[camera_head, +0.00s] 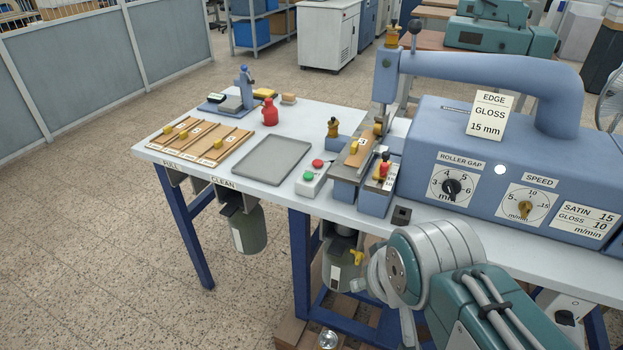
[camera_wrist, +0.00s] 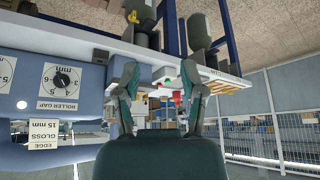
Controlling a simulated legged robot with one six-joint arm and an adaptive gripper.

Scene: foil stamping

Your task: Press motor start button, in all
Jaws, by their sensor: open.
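A white control box (camera_head: 312,180) stands near the front edge of the blue-legged table, left of the blue machine. It carries a green button (camera_head: 308,177) and a red button (camera_head: 318,163); no label naming the motor start button is readable. My gripper (camera_wrist: 160,78) is open and empty in the wrist view, its two fingers apart and pointing toward the table. That view is upside down. In the head view my arm is at the lower right, in front of the table and right of the box, and the fingers are not clearly seen. Nothing touches the buttons.
Green canisters (camera_head: 249,230) hang below the table edge.

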